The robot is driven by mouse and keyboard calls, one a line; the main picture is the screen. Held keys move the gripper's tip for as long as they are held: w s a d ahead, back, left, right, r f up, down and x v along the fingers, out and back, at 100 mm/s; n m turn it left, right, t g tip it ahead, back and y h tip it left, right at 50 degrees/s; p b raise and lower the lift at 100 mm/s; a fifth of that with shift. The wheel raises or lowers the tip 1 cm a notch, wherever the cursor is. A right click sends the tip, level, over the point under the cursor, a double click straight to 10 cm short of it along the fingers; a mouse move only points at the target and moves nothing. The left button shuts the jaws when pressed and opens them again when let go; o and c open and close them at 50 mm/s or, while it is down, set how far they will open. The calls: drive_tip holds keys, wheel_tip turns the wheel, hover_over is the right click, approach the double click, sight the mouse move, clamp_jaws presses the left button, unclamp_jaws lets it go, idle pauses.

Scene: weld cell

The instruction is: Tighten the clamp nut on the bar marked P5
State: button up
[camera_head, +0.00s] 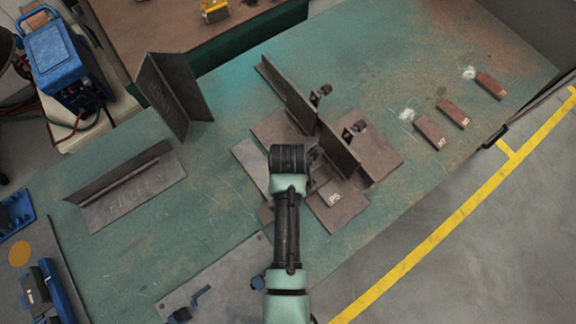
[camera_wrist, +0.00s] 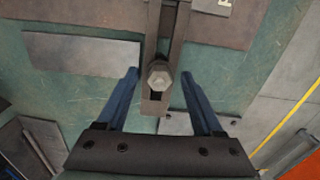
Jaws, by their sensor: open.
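In the wrist view, the hex clamp nut (camera_wrist: 160,75) sits on a dark slotted bar (camera_wrist: 152,32) over the green table. My gripper (camera_wrist: 160,72) is open, with one blue finger on each side of the nut and a visible gap to each. I cannot tell its height above the nut. A cut-off white label (camera_wrist: 225,3) shows at the top edge; only part of a letter is visible. In the head view, the P5 label (camera_head: 335,198) lies on a plate just right of my wrist. My wrist hides the fingers and this nut there.
Upright steel plates (camera_head: 315,120) with two other clamps (camera_head: 320,95) (camera_head: 354,129) stand beyond and right of my wrist. Angle pieces (camera_head: 172,95) stand at left. Several small marked blocks (camera_head: 430,133) lie at right.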

clamp_jaws()
idle(0.3)
drive_tip(key=shift+r, duration=0.1)
